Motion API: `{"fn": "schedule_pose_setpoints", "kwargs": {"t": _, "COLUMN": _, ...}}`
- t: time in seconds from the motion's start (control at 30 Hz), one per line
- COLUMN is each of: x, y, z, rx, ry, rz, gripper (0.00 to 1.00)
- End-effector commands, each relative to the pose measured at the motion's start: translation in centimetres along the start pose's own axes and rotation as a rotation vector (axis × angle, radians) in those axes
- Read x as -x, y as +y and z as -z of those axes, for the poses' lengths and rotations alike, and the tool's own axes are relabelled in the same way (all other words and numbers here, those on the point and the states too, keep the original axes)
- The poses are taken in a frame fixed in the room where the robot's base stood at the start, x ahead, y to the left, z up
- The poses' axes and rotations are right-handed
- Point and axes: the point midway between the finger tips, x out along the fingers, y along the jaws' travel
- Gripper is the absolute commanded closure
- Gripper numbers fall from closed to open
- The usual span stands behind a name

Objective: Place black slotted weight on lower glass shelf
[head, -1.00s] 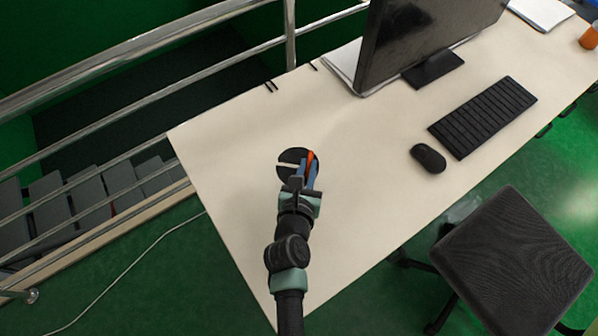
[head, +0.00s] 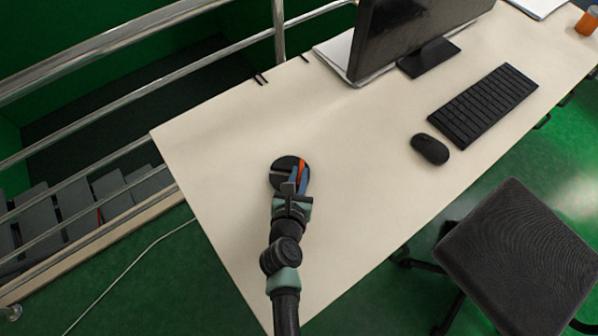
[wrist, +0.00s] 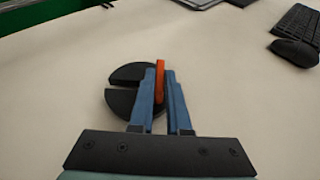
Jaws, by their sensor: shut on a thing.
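The black slotted weight (head: 284,168) is a dark round disc with a slot opening toward the left; it also shows in the wrist view (wrist: 126,78). My gripper (head: 297,180) is at the right part of the disc. In the wrist view its blue fingers (wrist: 162,84) are closed together over the disc, with an orange piece (wrist: 160,80) between them. The fingers hide part of the disc. Whether the disc touches the tabletop or is just above it, I cannot tell. No glass shelf shows in either view.
The pale desk (head: 350,130) is clear around the disc. A black mouse (head: 430,149), keyboard (head: 484,104) and monitor (head: 405,35) are to the right. A metal railing (head: 150,75) runs behind the desk's left end.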

Motion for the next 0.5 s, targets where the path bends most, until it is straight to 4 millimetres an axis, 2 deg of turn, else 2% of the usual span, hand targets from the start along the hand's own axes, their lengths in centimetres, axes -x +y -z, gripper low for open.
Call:
{"fn": "schedule_pose_setpoints", "kwargs": {"t": 0.47, "x": -0.49, "y": 0.11, "z": 0.5, "rx": -0.002, "ry": -0.01, "rz": -0.004, "gripper": 1.0}}
{"fn": "schedule_pose_setpoints", "kwargs": {"t": 0.5, "x": -0.4, "y": -0.03, "z": 0.94, "rx": 0.0, "ry": -0.001, "rz": 0.0, "gripper": 0.8}}
